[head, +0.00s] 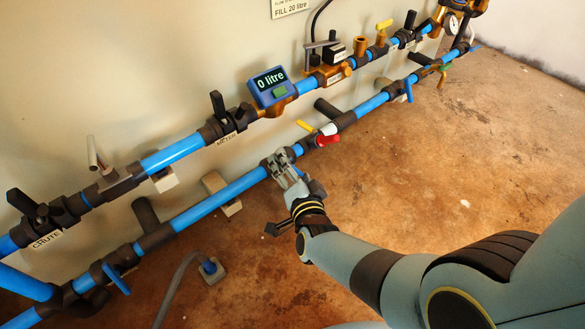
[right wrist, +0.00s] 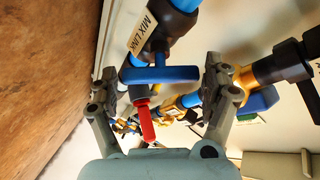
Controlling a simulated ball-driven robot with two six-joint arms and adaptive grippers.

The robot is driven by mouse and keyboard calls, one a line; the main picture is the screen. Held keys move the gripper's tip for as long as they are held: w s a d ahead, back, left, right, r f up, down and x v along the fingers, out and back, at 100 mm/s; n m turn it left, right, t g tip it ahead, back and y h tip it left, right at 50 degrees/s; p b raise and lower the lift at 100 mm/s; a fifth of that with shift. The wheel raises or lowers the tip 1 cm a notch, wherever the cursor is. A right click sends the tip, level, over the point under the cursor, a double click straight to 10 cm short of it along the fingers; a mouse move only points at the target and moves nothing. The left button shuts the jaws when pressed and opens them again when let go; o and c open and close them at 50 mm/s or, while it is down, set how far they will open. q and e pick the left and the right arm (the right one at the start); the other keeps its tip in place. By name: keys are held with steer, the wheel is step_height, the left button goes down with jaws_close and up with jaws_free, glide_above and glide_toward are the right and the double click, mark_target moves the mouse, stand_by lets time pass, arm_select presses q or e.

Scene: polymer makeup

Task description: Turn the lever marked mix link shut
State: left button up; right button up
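The label reading MIX LINK (right wrist: 142,33) shows at the top of the right wrist view, beside a dark valve body on the lower pipe. A blue lever (right wrist: 165,75) lies level across the picture just below it, looking crosswise to the pipe. My right gripper (right wrist: 160,88) is open, with one finger on each side of the lever. The right finger is close to the lever's end; I cannot tell if they touch. In the head view my right gripper (head: 285,168) is at the lower pipe and hides this lever and label. My left gripper is not in view.
A red lever (head: 327,139) sits just beyond on the lower pipe; it also shows in the right wrist view (right wrist: 145,120). The upper pipe carries a blue meter reading 0 litre (head: 270,87). A grey hose (head: 180,272) lies at lower left.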

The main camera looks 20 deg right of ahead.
steer(key=shift+o, duration=1.2)
